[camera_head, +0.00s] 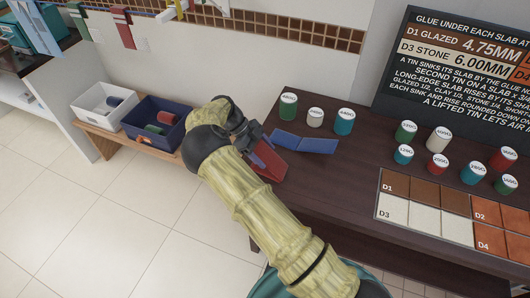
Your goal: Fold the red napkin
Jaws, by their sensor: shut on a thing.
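The red napkin (269,162) is at the left edge of the dark wooden table, right beside my gripper. It looks tilted, and part of it is hidden behind my arm. My gripper (254,141) is shut on the red napkin near its upper left side; the fingertips are small and partly hidden in this view. I cannot tell whether the napkin's lower edge touches the table.
A blue napkin (306,143) with a crease lies just right. Several numbered tins, including a green one (288,107), stand behind and right. A slab tray (420,232) and black sign (455,75) are at right. A navy bin (140,132) and white bin (92,114) stand left.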

